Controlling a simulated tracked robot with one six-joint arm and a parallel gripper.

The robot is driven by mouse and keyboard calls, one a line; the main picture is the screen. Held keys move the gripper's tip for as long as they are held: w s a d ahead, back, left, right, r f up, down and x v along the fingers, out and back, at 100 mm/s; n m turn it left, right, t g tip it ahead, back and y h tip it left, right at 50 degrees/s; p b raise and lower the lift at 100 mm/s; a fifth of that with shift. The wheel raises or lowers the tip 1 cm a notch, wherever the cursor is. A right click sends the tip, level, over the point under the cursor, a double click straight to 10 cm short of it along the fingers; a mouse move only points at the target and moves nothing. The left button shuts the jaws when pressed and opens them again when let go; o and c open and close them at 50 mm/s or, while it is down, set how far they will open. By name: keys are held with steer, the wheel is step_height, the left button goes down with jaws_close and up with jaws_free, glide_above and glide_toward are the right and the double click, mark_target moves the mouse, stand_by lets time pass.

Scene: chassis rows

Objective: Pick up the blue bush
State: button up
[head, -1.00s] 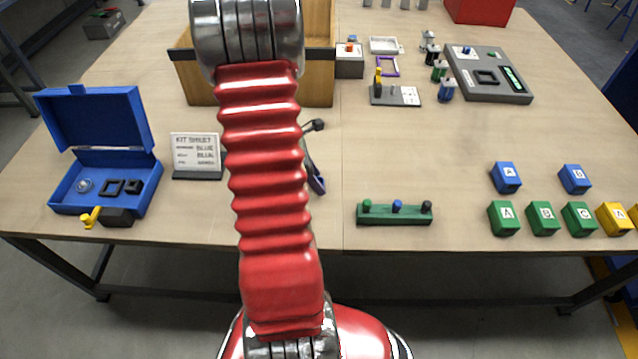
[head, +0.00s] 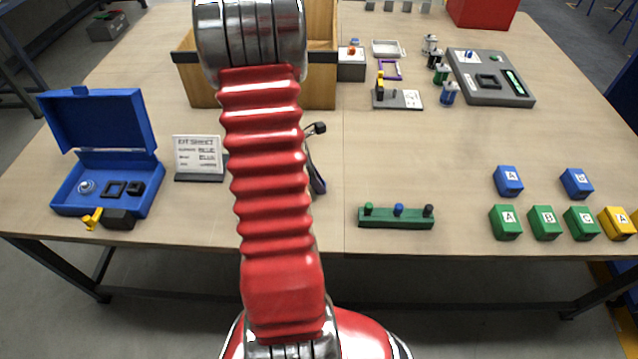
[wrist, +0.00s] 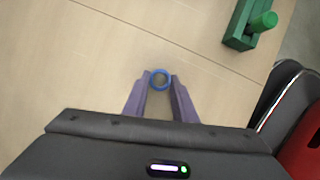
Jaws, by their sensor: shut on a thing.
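The blue bush (wrist: 160,79) shows in the wrist view as a small blue ring with an open middle. It sits between the two fingertips of my gripper (wrist: 159,82), which is shut on it, with a purple-grey finger on either side. Bare wooden table lies beyond it; I cannot tell how high the bush is above the table. In the head view my red arm hides most of the gripper and the bush. Only a dark part of the gripper shows at the arm's right edge.
A green peg rack (head: 396,218) stands near the front edge; part of it shows in the wrist view (wrist: 246,25). A blue open case (head: 105,160) and kit sheet (head: 198,155) are left. Lettered blocks (head: 545,222) are right. A wooden bin (head: 196,82) stands behind the arm.

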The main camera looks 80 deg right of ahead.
step_height(320, 180, up, 10)
stand_by(0.6)
steer(key=shift+w, duration=0.1)
stand_by(0.5)
